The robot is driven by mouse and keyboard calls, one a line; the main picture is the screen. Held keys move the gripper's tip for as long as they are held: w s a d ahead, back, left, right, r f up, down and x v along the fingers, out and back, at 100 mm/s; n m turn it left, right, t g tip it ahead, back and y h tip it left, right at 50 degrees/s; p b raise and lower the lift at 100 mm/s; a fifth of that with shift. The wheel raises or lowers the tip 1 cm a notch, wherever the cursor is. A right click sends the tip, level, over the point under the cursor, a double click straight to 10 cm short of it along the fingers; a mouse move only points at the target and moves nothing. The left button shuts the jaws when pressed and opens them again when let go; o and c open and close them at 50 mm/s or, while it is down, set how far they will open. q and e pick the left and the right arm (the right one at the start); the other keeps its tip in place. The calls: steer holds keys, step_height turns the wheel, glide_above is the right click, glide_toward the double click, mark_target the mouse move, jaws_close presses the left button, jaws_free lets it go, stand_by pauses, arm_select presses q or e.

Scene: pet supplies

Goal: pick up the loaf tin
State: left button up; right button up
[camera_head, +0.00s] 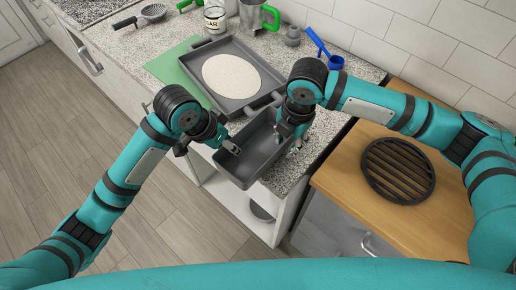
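The loaf tin (262,153) is a dark grey, deep rectangular pan in the middle of the camera_head view, over the counter's front edge. My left gripper (231,148) is at its left wall, with one fingertip showing inside the tin. My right gripper (288,133) is at its right wall, with a finger inside and another outside. Both look closed on the walls. The tin's near end reaches past the counter edge, and whether its base touches the counter is hidden.
A dark tray (262,72) with pale round dough (231,76) lies just behind, partly over a green mat (172,68). A round black trivet (398,170) lies on the wooden top (342,172).

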arm_select(q)
steer(key=shift+d+f, duration=0.1)
steer(key=shift+f, duration=0.15)
arm_select(e)
steer(key=shift+f, duration=0.25)
arm_select(q)
jaws_close()
arm_select(e)
jaws_close()
